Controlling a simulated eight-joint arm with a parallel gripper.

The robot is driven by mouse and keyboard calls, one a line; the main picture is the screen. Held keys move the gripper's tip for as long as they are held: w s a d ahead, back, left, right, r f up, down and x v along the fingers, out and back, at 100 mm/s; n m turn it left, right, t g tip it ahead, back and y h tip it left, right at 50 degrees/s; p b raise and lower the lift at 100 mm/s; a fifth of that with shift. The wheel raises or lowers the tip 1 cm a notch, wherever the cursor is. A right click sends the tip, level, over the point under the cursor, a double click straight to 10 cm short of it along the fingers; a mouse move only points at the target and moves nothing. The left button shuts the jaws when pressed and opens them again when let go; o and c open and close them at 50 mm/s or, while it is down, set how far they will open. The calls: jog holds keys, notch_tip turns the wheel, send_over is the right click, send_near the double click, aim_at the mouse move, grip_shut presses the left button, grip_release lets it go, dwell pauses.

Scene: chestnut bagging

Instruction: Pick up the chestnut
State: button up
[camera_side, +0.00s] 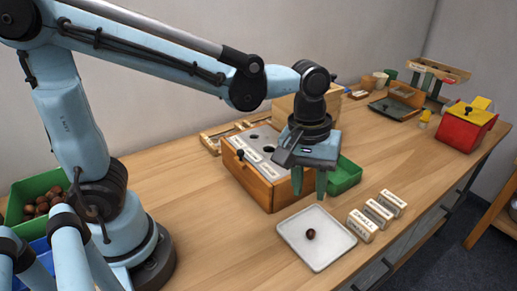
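One dark brown chestnut (311,234) lies near the middle of a pale, shallow square tray (322,258) at the front of the table. My gripper (309,192) is above and behind the tray, pointing down. Its two green fingers are apart, with nothing seen between them. The fingers do not touch the chestnut. More chestnuts (42,206) lie in a green crate (38,184) at the far left, partly cut off by the picture edge.
A wooden box (258,188) with a holed, labelled top stands just left of my gripper. A green bin (346,174) is behind it. Several label blocks (362,224) stand right of the tray. A red box (464,130) is far right.

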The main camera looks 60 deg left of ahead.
aim_at(310, 231)
jog(key=shift+w+d+f, duration=0.15)
jog(key=shift+d+f, duration=0.1)
jog(key=shift+f, duration=1.7)
jog(key=shift+w+d+f, duration=0.2)
jog(key=shift+f, duration=1.7)
jog(key=shift+w+d+f, duration=0.15)
jog(key=shift+d+f, duration=0.1)
jog(key=shift+f, duration=1.7)
jog(key=shift+c, duration=0.3)
jog(key=c, duration=0.5)
